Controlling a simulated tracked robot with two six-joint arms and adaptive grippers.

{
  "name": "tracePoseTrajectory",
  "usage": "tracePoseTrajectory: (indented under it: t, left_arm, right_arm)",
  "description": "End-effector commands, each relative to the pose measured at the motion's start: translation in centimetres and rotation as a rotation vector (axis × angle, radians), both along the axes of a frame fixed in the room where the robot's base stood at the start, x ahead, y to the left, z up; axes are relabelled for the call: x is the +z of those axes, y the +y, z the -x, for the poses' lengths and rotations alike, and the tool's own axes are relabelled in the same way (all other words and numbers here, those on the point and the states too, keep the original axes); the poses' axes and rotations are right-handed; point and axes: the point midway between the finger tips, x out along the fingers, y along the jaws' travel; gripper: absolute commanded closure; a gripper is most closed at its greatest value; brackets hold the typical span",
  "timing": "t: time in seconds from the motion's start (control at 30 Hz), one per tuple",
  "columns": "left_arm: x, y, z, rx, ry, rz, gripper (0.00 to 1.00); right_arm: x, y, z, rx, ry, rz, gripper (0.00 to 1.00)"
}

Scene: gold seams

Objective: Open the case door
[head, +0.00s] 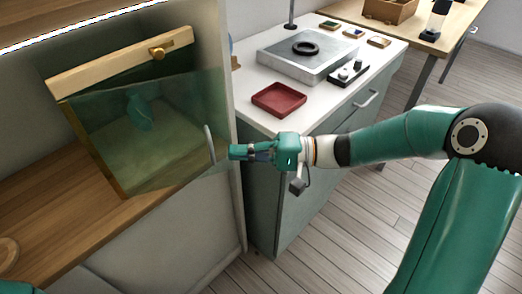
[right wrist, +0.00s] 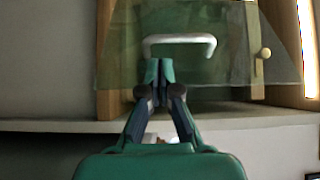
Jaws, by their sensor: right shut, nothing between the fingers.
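The display case (head: 110,140) stands on a wooden shelf at the left of the head view, with a pale wooden rail and brass knob along its top. Its greenish glass door (head: 185,125) carries an upright pale bar handle (head: 209,145) near the right edge. In the right wrist view the handle (right wrist: 180,40) lies across the glass just beyond my fingertips. My right gripper (head: 232,152) is shut and empty, pointing at the handle from the right. Its fingertips (right wrist: 159,68) are close together; whether they touch the handle is unclear. My left gripper is out of view.
A teal shape (head: 140,110) shows through the glass, object or reflection unclear. A white-topped cabinet (head: 262,117) right of the case bears a red tray (head: 279,99) and a grey appliance (head: 310,58). A wooden table (head: 440,35) stands behind. Floor is open below my arm.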

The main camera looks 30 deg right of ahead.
Motion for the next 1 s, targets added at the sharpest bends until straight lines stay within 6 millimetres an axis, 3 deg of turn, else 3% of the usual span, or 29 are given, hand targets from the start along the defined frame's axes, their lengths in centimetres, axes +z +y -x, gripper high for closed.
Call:
tracePoseTrajectory:
  t: [0.23,1.0]
  left_arm:
    - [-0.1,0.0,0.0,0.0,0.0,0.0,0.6]
    - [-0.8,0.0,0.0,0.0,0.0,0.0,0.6]
  right_arm:
    - [0.0,2.3,-1.1,0.003,-0.001,0.0,1.0]
    - [-0.1,3.1,-1.1,-0.005,0.0,0.001,1.0]
